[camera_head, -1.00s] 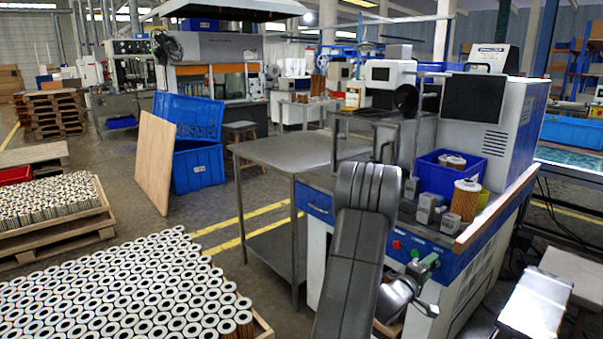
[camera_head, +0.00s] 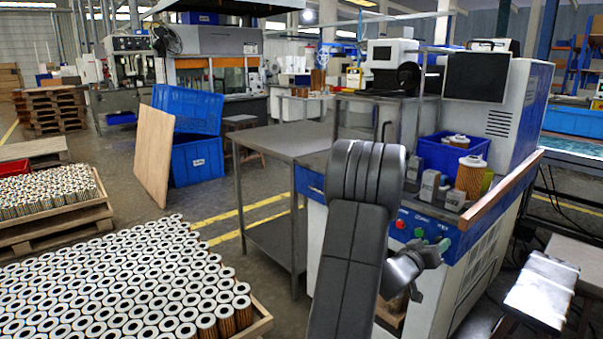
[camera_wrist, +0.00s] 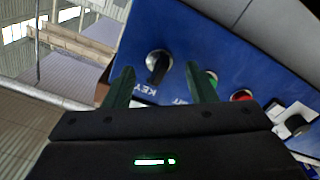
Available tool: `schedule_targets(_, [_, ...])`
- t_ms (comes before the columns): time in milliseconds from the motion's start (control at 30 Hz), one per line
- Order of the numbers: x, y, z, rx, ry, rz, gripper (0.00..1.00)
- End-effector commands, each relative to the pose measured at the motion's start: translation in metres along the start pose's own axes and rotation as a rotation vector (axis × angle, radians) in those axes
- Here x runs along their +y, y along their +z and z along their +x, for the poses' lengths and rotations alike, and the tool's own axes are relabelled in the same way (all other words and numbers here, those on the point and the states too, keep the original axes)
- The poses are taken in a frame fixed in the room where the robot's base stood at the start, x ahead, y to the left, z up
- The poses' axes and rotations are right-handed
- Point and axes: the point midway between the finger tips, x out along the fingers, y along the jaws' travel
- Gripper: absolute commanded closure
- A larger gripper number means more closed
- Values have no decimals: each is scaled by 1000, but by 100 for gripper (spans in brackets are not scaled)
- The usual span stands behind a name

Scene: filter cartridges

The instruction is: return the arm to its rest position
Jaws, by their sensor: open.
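My gripper (camera_wrist: 160,88) shows in the wrist view with its two green fingers apart and nothing between them. Beyond the fingers is the machine's blue control panel (camera_wrist: 200,42), with a black key switch (camera_wrist: 158,66), a green button (camera_wrist: 211,77) and a red button (camera_wrist: 242,95). The fingers are close in front of the panel; I cannot tell whether they touch it. In the head view my arm is folded in front of the machine, and my gripper (camera_head: 444,244) is small beside the blue panel (camera_head: 440,226), partly hidden by the wrist.
A filter cartridge (camera_head: 470,175) stands on the machine's ledge beside grey blocks (camera_head: 429,187). A blue bin (camera_head: 452,152) holds another cartridge. A metal table (camera_head: 285,138) stands left of the machine. A pallet of many cartridges (camera_head: 120,290) fills the lower left. A stool (camera_head: 545,290) is at right.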

Motion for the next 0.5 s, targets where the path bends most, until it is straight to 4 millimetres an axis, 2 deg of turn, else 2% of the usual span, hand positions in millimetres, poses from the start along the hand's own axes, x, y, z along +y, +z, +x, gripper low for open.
schedule_targets(500, [0, 4, 0, 2, 2, 425, 49])
